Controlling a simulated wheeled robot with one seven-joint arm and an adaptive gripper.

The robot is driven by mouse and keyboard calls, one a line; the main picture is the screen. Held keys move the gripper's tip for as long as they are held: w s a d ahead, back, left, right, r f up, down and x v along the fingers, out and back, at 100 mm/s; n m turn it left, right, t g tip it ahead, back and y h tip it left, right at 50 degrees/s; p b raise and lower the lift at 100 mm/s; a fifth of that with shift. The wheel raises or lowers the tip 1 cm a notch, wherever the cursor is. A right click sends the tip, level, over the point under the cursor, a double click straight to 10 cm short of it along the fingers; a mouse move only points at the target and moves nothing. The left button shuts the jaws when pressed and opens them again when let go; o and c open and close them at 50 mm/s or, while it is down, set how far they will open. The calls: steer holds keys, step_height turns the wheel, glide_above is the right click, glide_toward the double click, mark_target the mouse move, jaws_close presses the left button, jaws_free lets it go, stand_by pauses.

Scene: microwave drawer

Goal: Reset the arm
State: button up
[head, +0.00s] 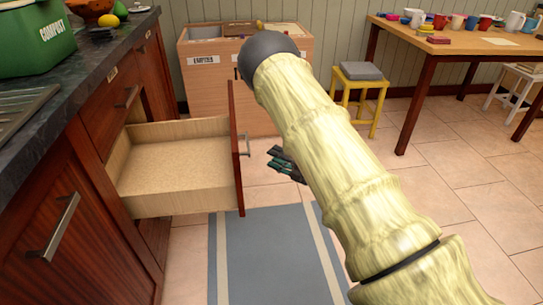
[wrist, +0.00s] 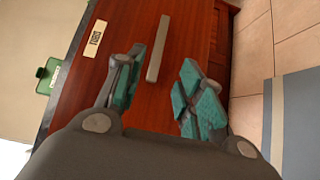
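My arm (head: 335,140) reaches up from the lower right across the middle of the head view. My gripper (head: 284,163) is partly hidden behind the arm there, near the front of the open drawer. In the wrist view my gripper (wrist: 160,85) has its two teal-padded fingers apart with nothing between them. Beyond the fingers is a reddish wood front (wrist: 180,50) with a metal bar handle (wrist: 158,48) and a small label. The drawer (head: 175,172) is pulled out and looks empty in the head view; its handle (head: 245,146) is close to the gripper, apart from it in the picture.
The counter (head: 85,75) with a green compost bin (head: 38,38) runs along the left. A wooden sorting cabinet (head: 205,80), yellow stool (head: 360,90) and table (head: 460,45) with several mugs stand behind. A blue-grey mat (head: 270,260) lies on open tiled floor.

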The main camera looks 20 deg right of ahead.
stand_by(0.4)
steer(key=s+a+f+m+g+h, duration=0.1)
steer(key=s+f+m+g+h, duration=0.55)
steer(key=s+f+m, duration=1.2)
steer(key=s+a+f+m+g+h, duration=0.1)
steer(key=s+a+f+m+g, duration=0.15)
steer(key=s, duration=0.75)
steer(key=s+a+f+m+g+h, duration=0.1)
steer(key=s+a+f+m+g, duration=0.15)
steer(key=s, duration=0.75)
steer(key=s+a+f+m+g+h, duration=0.1)
steer(key=s+a+f+m+g, duration=0.2)
steer(key=s, duration=0.7)
step_height(320, 180, up, 29)
steer(key=n+p, duration=0.1)
steer(key=p, duration=2.8)
steer(key=shift+w+d+n+g, duration=0.15)
steer(key=shift+w+n+g, duration=0.2)
steer(key=shift+w, duration=0.05)
steer(key=shift+s+f, duration=0.15)
